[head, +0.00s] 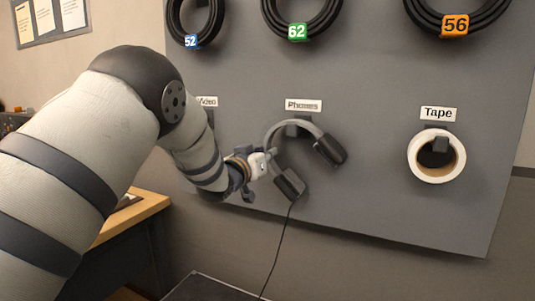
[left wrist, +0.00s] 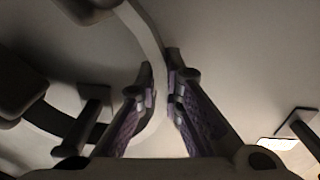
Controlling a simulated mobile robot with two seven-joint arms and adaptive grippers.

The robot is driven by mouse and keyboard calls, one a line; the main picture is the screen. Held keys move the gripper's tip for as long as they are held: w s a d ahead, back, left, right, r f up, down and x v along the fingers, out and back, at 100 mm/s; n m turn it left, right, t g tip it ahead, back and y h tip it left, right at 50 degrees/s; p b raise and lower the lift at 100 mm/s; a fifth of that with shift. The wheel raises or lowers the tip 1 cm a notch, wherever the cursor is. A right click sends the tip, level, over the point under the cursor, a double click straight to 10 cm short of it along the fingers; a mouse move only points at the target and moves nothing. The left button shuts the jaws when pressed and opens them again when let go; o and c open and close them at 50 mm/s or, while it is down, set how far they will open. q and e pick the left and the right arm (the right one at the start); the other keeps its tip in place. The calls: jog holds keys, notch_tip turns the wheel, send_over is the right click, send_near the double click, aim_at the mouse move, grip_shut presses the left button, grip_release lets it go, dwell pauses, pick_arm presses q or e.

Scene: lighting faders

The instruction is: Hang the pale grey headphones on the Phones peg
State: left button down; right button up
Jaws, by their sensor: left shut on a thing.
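The pale grey headphones (head: 273,133) are at the grey board just under the Phones label (head: 304,105). Their band arches over the dark Phones peg (head: 293,130), and they hang tilted, with one dark ear cup to the right and the other lower down. Whether the band rests on the peg I cannot tell. My left gripper (head: 269,160) is shut on the left side of the band. In the left wrist view the band (left wrist: 152,45) passes between the fingers (left wrist: 160,105). My right gripper is in neither view.
A roll of tape (head: 421,172) hangs on the Tape peg to the right. Coiled cables with number tags (head: 297,32) hang above. A cord (head: 279,245) runs down from the lower ear cup. A wooden bench (head: 144,208) stands at lower left. The board between headphones and tape is clear.

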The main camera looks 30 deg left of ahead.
pick_arm(q)
jog(key=shift+f, duration=0.3)
jog(key=c, duration=1.7)
grip_release()
jog(key=shift+a, duration=0.1)
jog(key=shift+o, duration=0.2)
jog(key=shift+r, duration=0.1)
